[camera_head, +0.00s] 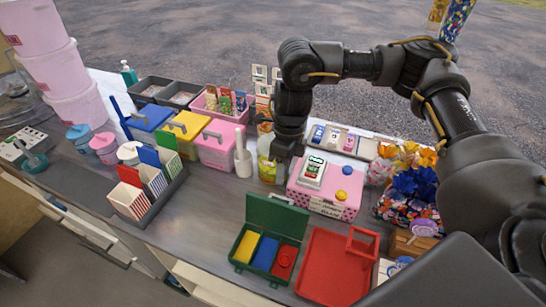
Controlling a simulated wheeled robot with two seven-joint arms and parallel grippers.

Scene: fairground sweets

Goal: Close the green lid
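The green lid (276,213) stands raised, hinged at the back of an open green box (238,263) near the front edge of the counter. The box holds a yellow block (246,246), a blue block (264,253) and a red round item (285,262). My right gripper (283,164) points down behind the lid, apart from it, between a bottle of yellow liquid (266,165) and a pink box (318,199). Its fingertips are too dark and small to tell open from shut. My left gripper is out of view.
A red tray (333,272) lies right of the green box. Flowers (415,180) stand at the right. Blue, yellow and pink tubs (217,150) and a striped carton holder (160,203) stand left. Bare counter (222,210) shows left of the lid.

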